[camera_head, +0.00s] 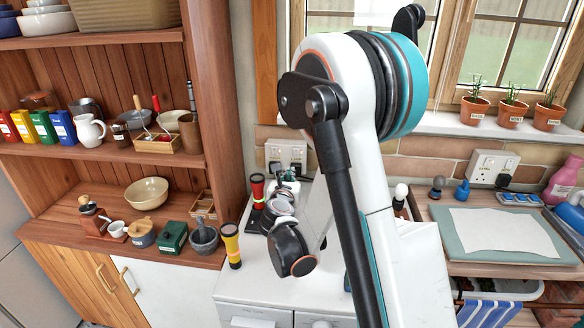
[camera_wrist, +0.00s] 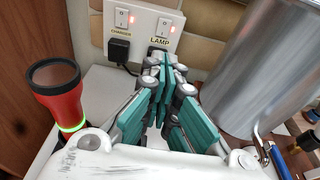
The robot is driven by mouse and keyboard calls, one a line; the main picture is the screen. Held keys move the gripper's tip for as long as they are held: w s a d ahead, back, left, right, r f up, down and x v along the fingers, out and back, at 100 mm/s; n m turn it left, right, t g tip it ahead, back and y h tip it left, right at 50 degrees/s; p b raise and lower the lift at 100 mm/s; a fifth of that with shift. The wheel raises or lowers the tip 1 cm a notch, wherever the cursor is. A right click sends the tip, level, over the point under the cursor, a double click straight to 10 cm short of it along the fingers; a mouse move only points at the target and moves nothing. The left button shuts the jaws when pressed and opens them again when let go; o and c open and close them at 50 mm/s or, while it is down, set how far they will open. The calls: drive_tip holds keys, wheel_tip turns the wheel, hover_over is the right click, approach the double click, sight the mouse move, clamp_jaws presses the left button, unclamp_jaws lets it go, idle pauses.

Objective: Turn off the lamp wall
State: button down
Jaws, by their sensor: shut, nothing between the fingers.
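A white double wall socket (camera_head: 285,152) is on the brick wall behind my arm. In the wrist view the socket plate (camera_wrist: 142,22) has a left switch (camera_wrist: 122,17) over a label that seems to read CHARGER. Its right switch (camera_wrist: 164,24) is over the label LAMP. A red light shows beside each switch. A black plug (camera_wrist: 120,49) sits under the left switch. My gripper (camera_wrist: 159,66) is shut and empty, its teal fingers pointing at the wall just below the LAMP label. They hide part of the right outlet; I cannot tell whether they touch it.
A red torch (camera_wrist: 57,93) with a lit green ring stands left of my gripper. A large grey cylinder (camera_wrist: 262,65) is close on the right. A yellow torch (camera_head: 230,243) stands on the white counter. Another socket (camera_head: 493,166) is on the wall at right.

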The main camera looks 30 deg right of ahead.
drive_tip(key=r+b+x, duration=0.1)
drive_tip(key=b+x, duration=0.2)
drive_tip(key=x, duration=1)
drive_tip(key=shift+w+d, duration=0.2)
drive_tip(key=shift+r, duration=0.15)
